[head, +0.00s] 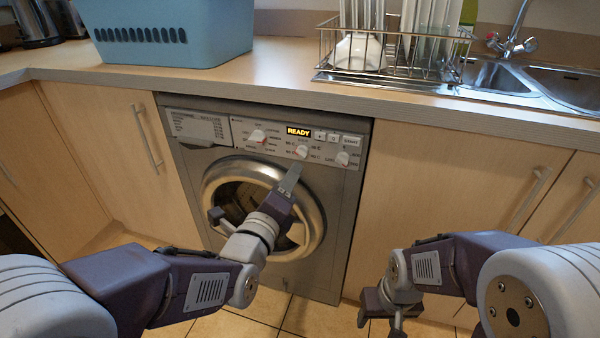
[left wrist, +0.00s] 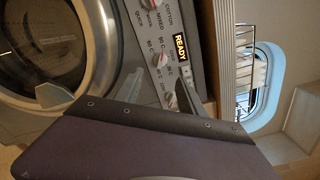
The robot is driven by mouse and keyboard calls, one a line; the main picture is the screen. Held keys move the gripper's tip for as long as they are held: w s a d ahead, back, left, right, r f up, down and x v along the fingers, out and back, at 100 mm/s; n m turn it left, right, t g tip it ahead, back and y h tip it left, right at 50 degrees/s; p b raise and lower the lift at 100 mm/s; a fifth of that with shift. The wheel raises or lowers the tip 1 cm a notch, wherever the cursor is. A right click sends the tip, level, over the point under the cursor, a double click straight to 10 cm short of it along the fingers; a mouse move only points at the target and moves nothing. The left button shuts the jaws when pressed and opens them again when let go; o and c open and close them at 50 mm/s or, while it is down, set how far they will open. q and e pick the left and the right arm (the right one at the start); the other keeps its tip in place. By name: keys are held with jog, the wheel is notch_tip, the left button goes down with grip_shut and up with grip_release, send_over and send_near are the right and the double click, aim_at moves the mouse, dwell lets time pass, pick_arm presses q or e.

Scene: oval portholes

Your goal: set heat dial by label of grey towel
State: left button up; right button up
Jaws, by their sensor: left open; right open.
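The washing machine (head: 340,215) stands under the counter, its display (head: 299,132) reading READY. My left gripper (head: 253,197) is open and empty before the round door; one finger's tip is just below the heat dial in the picture. I cannot tell whether it touches the panel. My right gripper (head: 382,313) is open and empty, low before the right cupboard. I see no grey towel or its label.
A larger programme dial (head: 258,135) is left of the heat dial, another dial (head: 342,158) right of it, with buttons (head: 336,137) above. The counter holds a blue basket (head: 172,35) and a dish rack (head: 330,52). The counter edge overhangs the panel.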

aim_at(301, 157)
pick_arm(q)
jog(key=p+x, duration=0.1)
jog(key=x, duration=0.5)
jog(key=shift+w+r+p, duration=0.15)
jog(key=shift+w+p, duration=0.05)
jog(key=shift+p, duration=0.15)
jog(key=shift+b+x, duration=0.4)
jog(key=shift+x, duration=0.9)
grip_shut()
